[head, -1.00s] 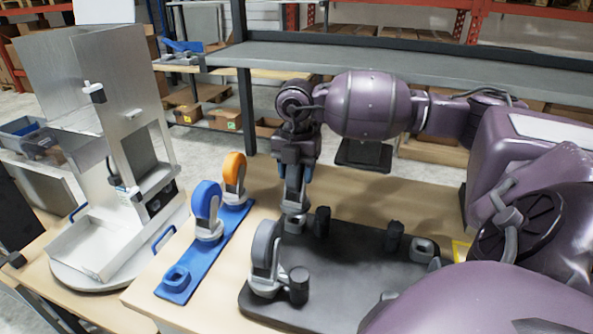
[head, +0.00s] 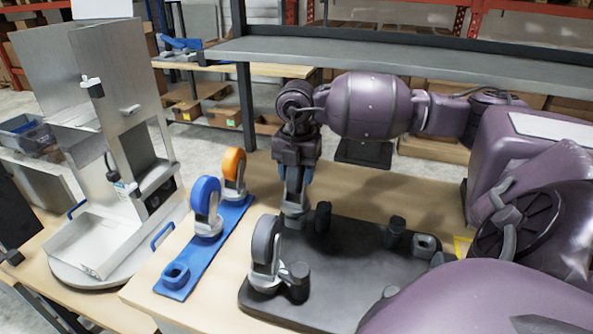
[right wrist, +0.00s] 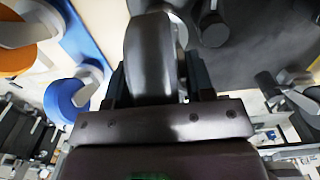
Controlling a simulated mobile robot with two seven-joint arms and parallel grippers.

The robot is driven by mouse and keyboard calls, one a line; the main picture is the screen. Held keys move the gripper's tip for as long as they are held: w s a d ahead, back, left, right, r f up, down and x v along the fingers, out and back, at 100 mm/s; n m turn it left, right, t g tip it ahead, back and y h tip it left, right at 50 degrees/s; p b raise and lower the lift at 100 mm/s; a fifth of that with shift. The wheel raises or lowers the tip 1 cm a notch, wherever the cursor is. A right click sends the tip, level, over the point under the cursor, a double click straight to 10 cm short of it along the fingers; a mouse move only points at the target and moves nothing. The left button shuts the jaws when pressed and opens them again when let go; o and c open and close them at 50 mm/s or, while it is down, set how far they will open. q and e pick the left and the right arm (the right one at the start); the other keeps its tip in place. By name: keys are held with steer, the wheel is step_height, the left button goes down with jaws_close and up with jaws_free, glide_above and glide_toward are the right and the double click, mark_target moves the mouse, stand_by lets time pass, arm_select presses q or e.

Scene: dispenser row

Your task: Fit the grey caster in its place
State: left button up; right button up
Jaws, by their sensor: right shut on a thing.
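My right gripper (head: 295,208) points down at the back left corner of the black base plate (head: 345,270). In the right wrist view it is shut on a dark grey caster wheel (right wrist: 150,55), which stands between the fingers. In the head view the fingers hide most of this caster, and I cannot tell whether it is seated. Another grey caster (head: 265,250) stands upright at the plate's front left corner, beside a black post (head: 298,284). A pale empty socket (head: 425,244) shows at the back right. My left gripper is not in view.
A blue rack (head: 190,262) left of the plate holds a blue caster (head: 206,205) and an orange caster (head: 234,172); its front seat is empty. A metal dispenser (head: 100,130) stands at far left. Black posts (head: 322,217) rise from the plate. A grey shelf (head: 400,62) runs behind.

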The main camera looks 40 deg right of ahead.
steer(key=shift+f, duration=0.4)
steer(key=shift+f+b, duration=0.5)
steer(key=shift+f, duration=0.1)
steer(key=o, duration=1.2)
step_height(320, 180, up, 11)
steer(key=shift+f, duration=0.1)
steer(key=shift+s+a, duration=0.1)
steer(key=shift+a, duration=0.05)
